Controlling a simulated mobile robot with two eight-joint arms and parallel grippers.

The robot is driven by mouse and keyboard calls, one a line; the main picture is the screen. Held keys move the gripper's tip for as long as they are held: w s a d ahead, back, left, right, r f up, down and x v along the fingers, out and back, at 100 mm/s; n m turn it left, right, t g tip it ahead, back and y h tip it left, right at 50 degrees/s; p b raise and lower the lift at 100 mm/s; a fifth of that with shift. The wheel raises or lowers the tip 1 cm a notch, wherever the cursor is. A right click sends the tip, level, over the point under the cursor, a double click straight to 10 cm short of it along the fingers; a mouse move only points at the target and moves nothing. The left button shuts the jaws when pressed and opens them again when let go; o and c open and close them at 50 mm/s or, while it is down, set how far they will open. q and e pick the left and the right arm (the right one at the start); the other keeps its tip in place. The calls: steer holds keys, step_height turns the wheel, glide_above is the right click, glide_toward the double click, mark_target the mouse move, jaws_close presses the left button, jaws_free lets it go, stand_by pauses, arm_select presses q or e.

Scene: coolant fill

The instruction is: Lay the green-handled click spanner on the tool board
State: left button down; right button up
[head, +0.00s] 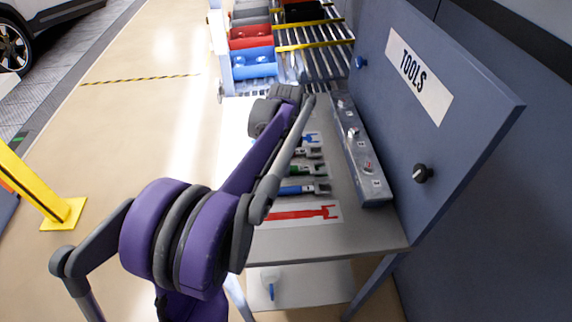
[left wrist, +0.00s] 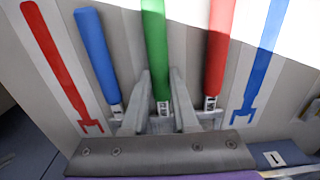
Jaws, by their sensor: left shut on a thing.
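The tool board (left wrist: 62,12) is a pale panel with a red spanner shape (left wrist: 55,62) and a blue spanner shape (left wrist: 262,60) at its ends. The green-handled click spanner (left wrist: 154,40) lies between a blue-handled spanner (left wrist: 97,50) and a red-handled spanner (left wrist: 218,50), in line with them. It also shows in the head view (head: 296,170). My left gripper (left wrist: 164,80) is shut on the green-handled spanner, its fingers on either side near the metal head. Whether the spanner touches the board I cannot tell. In the head view my arm hides the handle end. My right gripper is out of view.
A grey rail (head: 360,150) with labelled fittings runs along the bench's right side. Behind it stands a blue panel with a TOOLS sign (head: 420,75). Red and blue bins (head: 252,62) stand at the far end. A low shelf (head: 300,285) is below the bench.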

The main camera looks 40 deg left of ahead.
arm_select(q)
steer(key=shift+f, duration=0.1)
steer(key=shift+f, duration=0.15)
steer(key=c, duration=0.7)
jaws_free()
steer(key=shift+r, duration=0.2)
steer(key=shift+r, duration=0.35)
step_height(320, 180, up, 11)
steer(key=shift+r+p, duration=0.2)
steer(key=shift+p, duration=0.35)
